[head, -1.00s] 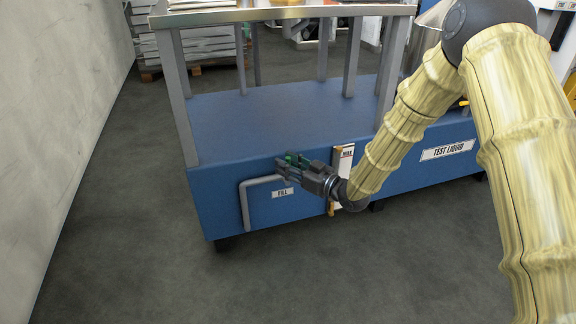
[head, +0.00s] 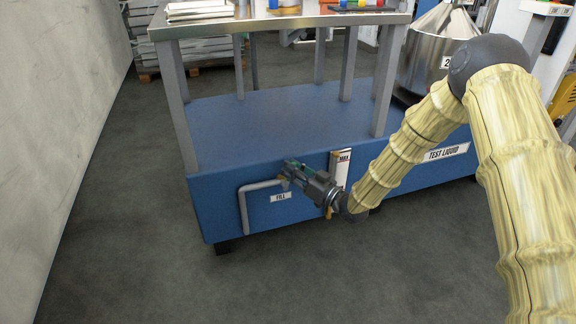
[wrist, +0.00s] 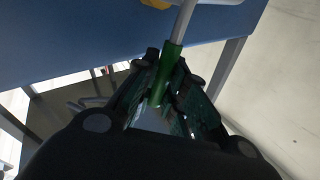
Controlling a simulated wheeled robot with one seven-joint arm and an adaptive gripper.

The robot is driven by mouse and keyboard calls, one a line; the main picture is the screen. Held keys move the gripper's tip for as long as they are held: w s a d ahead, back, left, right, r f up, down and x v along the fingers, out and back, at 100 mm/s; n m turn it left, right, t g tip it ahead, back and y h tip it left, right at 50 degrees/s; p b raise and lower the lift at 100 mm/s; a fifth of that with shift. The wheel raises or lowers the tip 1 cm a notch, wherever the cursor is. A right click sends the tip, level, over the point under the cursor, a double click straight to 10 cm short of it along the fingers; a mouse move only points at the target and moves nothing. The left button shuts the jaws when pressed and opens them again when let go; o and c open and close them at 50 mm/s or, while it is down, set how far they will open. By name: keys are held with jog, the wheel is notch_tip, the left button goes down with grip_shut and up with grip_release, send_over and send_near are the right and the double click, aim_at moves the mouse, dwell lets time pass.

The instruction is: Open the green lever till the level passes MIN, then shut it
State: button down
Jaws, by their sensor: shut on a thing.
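The green lever (wrist: 173,58) shows in the wrist view, its sleeve running down between the two fingers. My gripper (wrist: 165,85) is shut on the lever's green part. In the head view my gripper (head: 287,168) is at the front face of the blue unit (head: 222,197), above the FILL label (head: 281,197) and by the grey bent pipe (head: 243,210). The level gauge (head: 341,166) stands just right of my gripper. Its MAX mark shows at the top; its lower part, any MIN mark and the liquid level are hidden behind my gripper and arm.
A metal table (head: 285,23) with small items on top stands above the blue base. A steel vessel (head: 428,68) stands at the right, above the TEST LIQUID label (head: 447,152). A pale wall (head: 55,110) runs along the left. The floor in front is clear.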

jog(key=shift+w+d+f+m+t+y+p, duration=0.15)
jog(key=shift+d+f+m+t+p, duration=0.15)
jog(key=shift+d+m+t, duration=0.5)
jog(key=shift+w+d+f+m+t+y+p, duration=0.15)
jog(key=shift+f+m+t+p, duration=0.15)
jog(key=shift+m, duration=0.9)
jog(key=shift+w+d+f+m+t+p, duration=0.25)
jog(key=shift+d+m+t, duration=0.3)
jog(key=shift+m, duration=0.45)
jog(key=shift+s+t, duration=0.1)
jog(key=shift+t, duration=0.15)
jog(key=c, duration=1.5)
grip_release()
jog(key=shift+o, duration=0.2)
jog(key=v, duration=1.2)
